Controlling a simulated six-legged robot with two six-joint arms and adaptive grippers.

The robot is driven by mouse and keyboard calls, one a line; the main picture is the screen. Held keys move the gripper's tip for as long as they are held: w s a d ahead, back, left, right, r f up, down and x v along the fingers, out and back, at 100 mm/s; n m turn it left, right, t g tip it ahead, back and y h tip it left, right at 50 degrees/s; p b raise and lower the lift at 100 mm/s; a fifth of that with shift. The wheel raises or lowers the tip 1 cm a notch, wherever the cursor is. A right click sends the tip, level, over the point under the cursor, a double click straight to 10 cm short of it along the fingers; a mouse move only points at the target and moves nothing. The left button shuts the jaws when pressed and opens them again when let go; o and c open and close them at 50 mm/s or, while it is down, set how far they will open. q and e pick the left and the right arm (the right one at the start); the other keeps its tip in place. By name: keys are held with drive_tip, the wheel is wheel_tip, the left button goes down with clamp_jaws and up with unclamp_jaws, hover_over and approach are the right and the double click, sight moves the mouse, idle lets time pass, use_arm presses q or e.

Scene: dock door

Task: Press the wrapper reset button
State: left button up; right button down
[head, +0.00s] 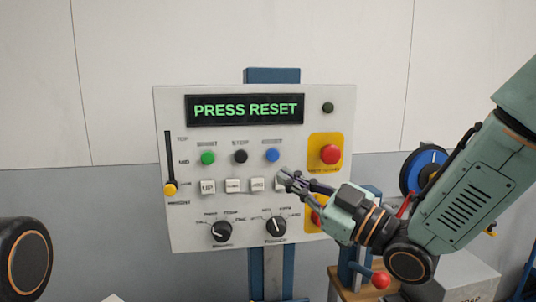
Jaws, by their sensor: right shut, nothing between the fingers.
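A pale control panel (300,115) faces me, with a display (245,109) that reads PRESS RESET in green. Below it is a row of round buttons: green (208,158), black (240,157) and blue (272,155). The small labels above them are blurred; the blue button's label looks like RESET. My right gripper (284,175) is shut and empty, its tips just below and right of the blue button, over the right end of the white key row. I cannot tell whether the tips touch the panel. My left gripper is not in view.
A red button (330,154) on a yellow plate is to the right; another red control below is partly hidden by my right gripper. White keys (207,187), two dark knobs (221,231) and a yellow-tipped slider (170,189) fill the lower and left panel. A blue reel (423,172) stands behind my right arm.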

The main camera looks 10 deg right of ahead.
sight(273, 155)
drive_tip(key=shift+n+y, duration=0.4)
drive_tip(key=shift+n, duration=0.1)
drive_tip(key=w, duration=0.8)
drive_tip(key=shift+a+r, duration=0.15)
drive_tip(key=shift+r, duration=0.2)
drive_tip(key=shift+w, duration=0.1)
idle(0.3)
idle(0.4)
